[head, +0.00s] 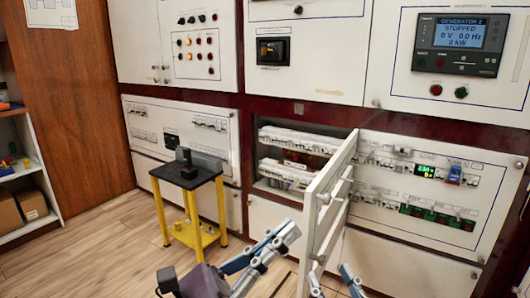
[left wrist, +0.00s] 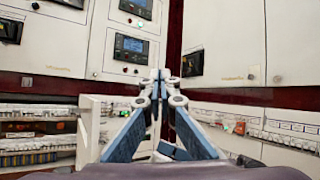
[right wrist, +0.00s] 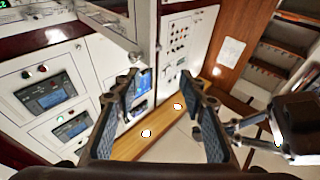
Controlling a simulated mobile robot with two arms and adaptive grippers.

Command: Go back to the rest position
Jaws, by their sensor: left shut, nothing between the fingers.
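My left gripper (head: 287,232) is raised in front of the open panel door, at the lower middle of the head view. In the left wrist view its blue-padded fingers (left wrist: 160,76) come together at the tips with nothing between them. My right gripper (head: 333,278) is lower, at the bottom edge of the head view, where only parts of its fingers show. In the right wrist view its two fingers (right wrist: 158,82) stand wide apart, with nothing held between them.
A white panel door (head: 322,215) stands swung open close to both grippers, beside an open compartment with breaker rows (head: 292,140). A black-topped yellow stool (head: 187,178) stands to the left. A shelf (head: 40,222) is at the far left. Wooden floor between is clear.

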